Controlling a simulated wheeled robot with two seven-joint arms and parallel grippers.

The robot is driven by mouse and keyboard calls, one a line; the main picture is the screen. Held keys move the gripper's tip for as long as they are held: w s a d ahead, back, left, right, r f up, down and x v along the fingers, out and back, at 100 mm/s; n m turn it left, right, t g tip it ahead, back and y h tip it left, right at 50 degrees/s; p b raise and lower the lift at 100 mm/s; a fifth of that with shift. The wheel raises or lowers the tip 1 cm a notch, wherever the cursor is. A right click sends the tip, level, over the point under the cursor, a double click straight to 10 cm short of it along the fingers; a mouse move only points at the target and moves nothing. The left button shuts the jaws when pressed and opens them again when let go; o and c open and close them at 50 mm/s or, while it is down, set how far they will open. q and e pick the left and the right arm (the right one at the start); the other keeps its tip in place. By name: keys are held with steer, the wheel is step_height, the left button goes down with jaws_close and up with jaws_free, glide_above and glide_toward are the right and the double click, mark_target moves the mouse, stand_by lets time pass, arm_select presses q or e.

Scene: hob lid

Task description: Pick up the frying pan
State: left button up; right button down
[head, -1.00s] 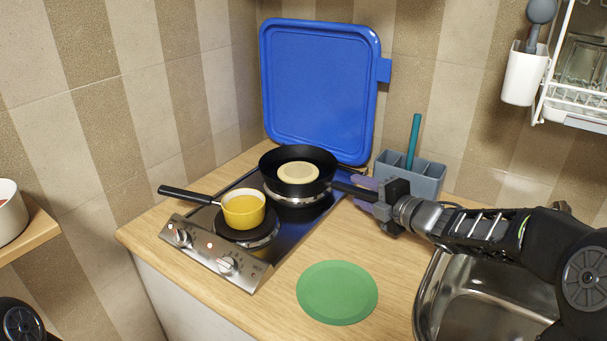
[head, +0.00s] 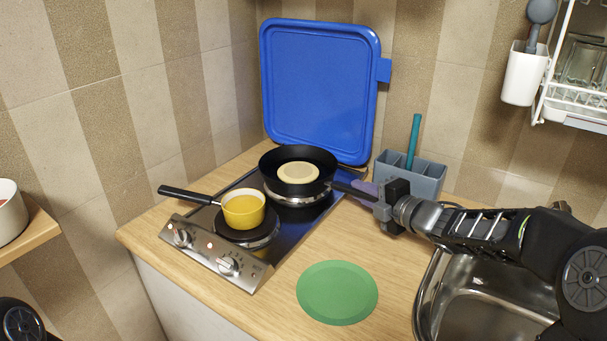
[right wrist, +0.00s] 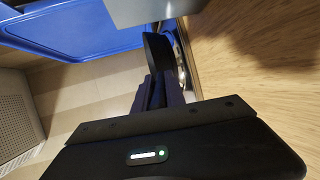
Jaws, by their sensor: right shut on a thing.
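The black frying pan (head: 322,167) sits on the rear burner of the hob, with a pale round pancake-like disc (head: 298,172) in it. Its handle points right, toward my right gripper (head: 366,191). The right gripper's jaws are shut on the handle. In the right wrist view the pan (right wrist: 157,58) shows as a dark edge beyond the purple-grey fingers (right wrist: 160,92), which hide most of the handle. The pan appears level at the burner; I cannot tell any small gap beneath it. My left gripper is out of view.
A yellow saucepan (head: 243,212) stands on the front burner, its handle pointing left. A blue lid (head: 320,90) stands upright behind the hob. A grey utensil holder (head: 425,180) is close behind my right gripper. A green plate (head: 337,293) lies in front; the sink (head: 480,310) is at right.

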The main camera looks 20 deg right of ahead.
stand_by(0.6)
steer(key=shift+r+p, duration=1.45)
steer(key=shift+r, duration=3.75)
steer(key=shift+f, duration=0.1)
